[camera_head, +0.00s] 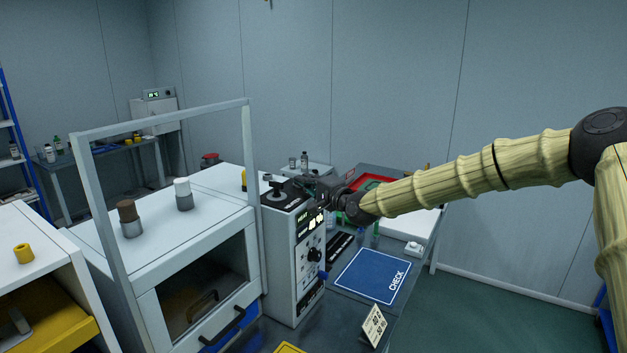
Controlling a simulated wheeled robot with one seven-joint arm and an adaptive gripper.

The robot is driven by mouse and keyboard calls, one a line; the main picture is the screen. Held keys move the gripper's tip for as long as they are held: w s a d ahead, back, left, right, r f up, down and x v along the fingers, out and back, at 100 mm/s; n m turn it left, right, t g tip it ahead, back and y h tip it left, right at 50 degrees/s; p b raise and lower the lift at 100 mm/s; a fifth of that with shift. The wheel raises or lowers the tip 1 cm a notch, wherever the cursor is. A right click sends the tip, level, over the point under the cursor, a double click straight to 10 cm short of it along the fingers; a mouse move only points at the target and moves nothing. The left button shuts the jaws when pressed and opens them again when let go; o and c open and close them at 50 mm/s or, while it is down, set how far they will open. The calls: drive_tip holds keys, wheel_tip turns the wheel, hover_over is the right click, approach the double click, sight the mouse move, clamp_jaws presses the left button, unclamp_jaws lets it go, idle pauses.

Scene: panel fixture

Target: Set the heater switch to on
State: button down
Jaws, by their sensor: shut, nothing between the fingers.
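The panel carries lit displays, a black knob (314,254) and small controls. I cannot make out which control is the heater switch or how it is set; the labels are too small to read. My gripper (318,192) is at the upper front edge of the box, coming in from the right. It is dark and shut, with nothing seen in it. It overlaps the panel's top part, and I cannot tell if it touches. A black round fitting (278,195) sits on top of the box.
A white cabinet with a glass front (205,290) and upright frame stands left of the box. A blue CHECK mat (368,276) and a small label stand (374,325) lie to the right. A red tray (360,183) is behind my gripper. Floor at right is clear.

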sight(276, 189)
drive_tip(key=shift+p+x, duration=0.6)
drive_tip(key=shift+x, duration=0.65)
drive_tip(key=shift+s+a+r+p, duration=0.1)
drive_tip(key=shift+s+a+p, duration=0.35)
drive_tip(key=shift+s, duration=0.25)
drive_tip(key=shift+s+a+r+p, duration=0.1)
drive_tip(key=shift+s+a+p, duration=0.3)
drive_tip(key=shift+s, duration=0.25)
drive_tip(key=shift+s+a+f+p, duration=0.25)
drive_tip(key=shift+s+a+p, duration=0.05)
drive_tip(key=shift+s+d+h+b, duration=0.15)
drive_tip(key=shift+h+b, duration=0.15)
drive_tip(key=shift+b, duration=0.15)
